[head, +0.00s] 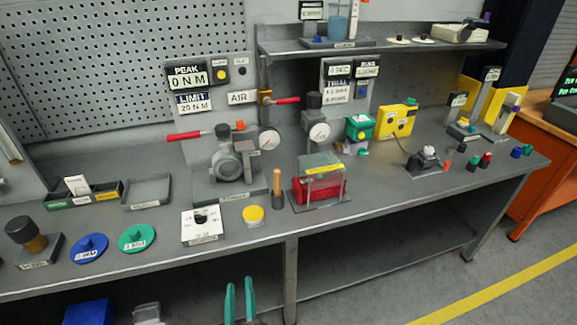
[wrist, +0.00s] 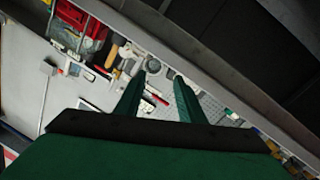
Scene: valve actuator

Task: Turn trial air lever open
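A red-handled lever (head: 286,100) sticks out to the right from a brass valve body (head: 265,97) on the back wall, beside a sign reading AIR (head: 241,98). It lies roughly level. A second red-handled lever (head: 185,136) points left from the grey valve assembly (head: 232,160) on the bench. My gripper (head: 240,288) is at the bottom of the head view, in front of the bench and well away from both levers. Its teal fingers are apart with nothing between them. In the wrist view my gripper (wrist: 161,76) is also open; small red parts show beyond it, but I cannot tell which they are.
The grey bench (head: 345,210) spans the view. A red box under a clear cover (head: 320,185), a wooden-handled tool (head: 277,188) and a yellow round part (head: 253,214) stand near its front edge. A gauge (head: 319,132) and green box (head: 360,127) stand right of the wall lever.

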